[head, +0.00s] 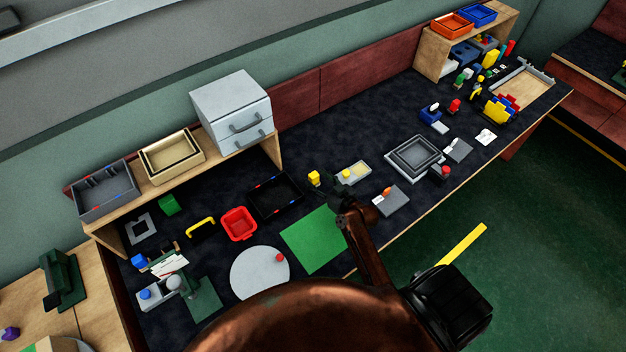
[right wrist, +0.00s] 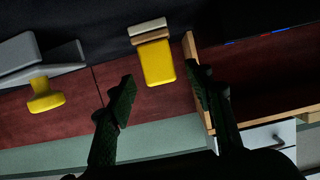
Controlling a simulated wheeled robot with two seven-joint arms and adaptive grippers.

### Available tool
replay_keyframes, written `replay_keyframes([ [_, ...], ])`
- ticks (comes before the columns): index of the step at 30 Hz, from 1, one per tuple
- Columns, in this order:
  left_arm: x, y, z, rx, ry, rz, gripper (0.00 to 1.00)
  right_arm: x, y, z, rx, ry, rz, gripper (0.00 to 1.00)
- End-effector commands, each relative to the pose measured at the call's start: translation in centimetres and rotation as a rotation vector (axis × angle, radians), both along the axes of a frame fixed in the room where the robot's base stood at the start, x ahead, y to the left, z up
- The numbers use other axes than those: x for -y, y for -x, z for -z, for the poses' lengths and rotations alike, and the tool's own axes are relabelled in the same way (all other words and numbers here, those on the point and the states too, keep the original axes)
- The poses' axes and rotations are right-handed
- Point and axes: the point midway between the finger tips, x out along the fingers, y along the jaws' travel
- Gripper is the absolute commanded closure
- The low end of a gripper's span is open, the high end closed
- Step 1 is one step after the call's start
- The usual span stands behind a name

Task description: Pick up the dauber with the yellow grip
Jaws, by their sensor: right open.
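The dauber with the yellow grip (head: 314,178) stands on the dark table, just right of the black tray. In the right wrist view, which is upside down, its yellow grip (right wrist: 158,62) shows with a wooden band and a pale pad at the table end. My right gripper (head: 344,196) is just right of and nearer than the dauber in the head view. In the right wrist view its two fingers (right wrist: 163,92) are apart, with the dauber showing in the gap between them. Nothing is held. My left gripper is not in view.
A green mat (head: 312,238) lies in front. A wooden shelf with drawers (head: 233,110) stands behind left.

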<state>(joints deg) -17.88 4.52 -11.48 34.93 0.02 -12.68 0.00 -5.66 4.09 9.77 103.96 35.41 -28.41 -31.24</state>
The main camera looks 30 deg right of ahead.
Motion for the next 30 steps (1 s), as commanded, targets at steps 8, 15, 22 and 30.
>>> replay_keyframes([
  [8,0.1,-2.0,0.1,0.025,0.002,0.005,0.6,-0.4,-2.7,0.8,-0.001,-0.001,-0.002,0.52],
  [15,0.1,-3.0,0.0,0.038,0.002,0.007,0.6,-0.4,-2.8,0.8,-0.001,0.0,-0.003,0.55],
  [22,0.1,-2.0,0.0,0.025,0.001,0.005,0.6,-0.5,-2.8,0.8,-0.001,0.001,-0.004,0.71],
  [30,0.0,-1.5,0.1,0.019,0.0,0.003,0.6,-0.4,-2.8,0.8,-0.001,0.001,-0.004,0.89],
])
